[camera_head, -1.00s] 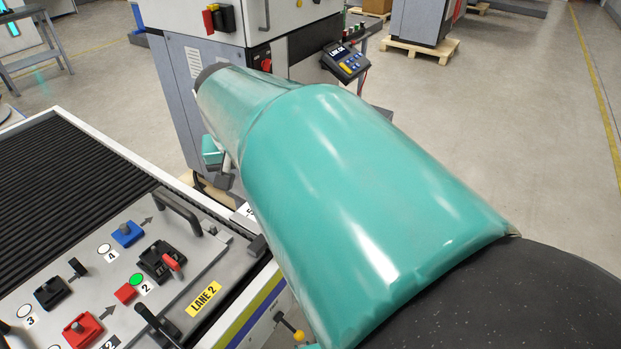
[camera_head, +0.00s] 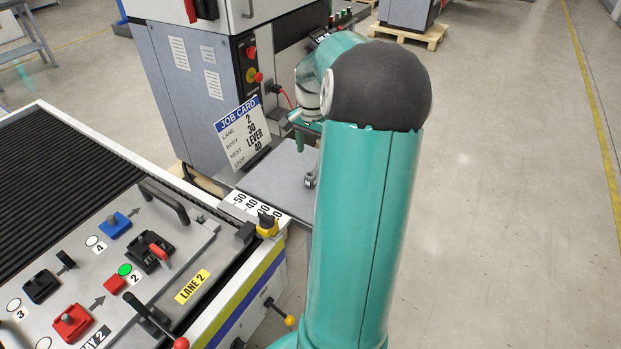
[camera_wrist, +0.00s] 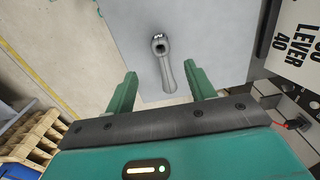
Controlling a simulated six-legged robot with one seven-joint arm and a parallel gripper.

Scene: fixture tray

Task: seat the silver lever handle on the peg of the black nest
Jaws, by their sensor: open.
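The silver lever handle (camera_wrist: 166,66) lies on a grey plate in the wrist view, its round hollow end away from me and its arm pointing back between my fingers. It shows small in the head view (camera_head: 311,179). My gripper (camera_wrist: 164,82) is open and empty, its two teal fingers apart on either side of the handle's near end in the picture. I cannot tell its height above the handle. A black block with a short peg (camera_head: 42,287) sits at the left of the fixture tray (camera_head: 150,307). A larger black block (camera_head: 150,258) carries a red lever.
Red (camera_head: 72,322) and blue (camera_head: 114,226) pegged blocks share the tray, with black handles along its edges. A job card (camera_head: 243,131) reads lane 2, body 30, nest lever, stop 40. A numbered scale (camera_head: 252,205) with a yellow-and-black stop (camera_head: 267,224) lies beside the tray. A grey machine stands behind.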

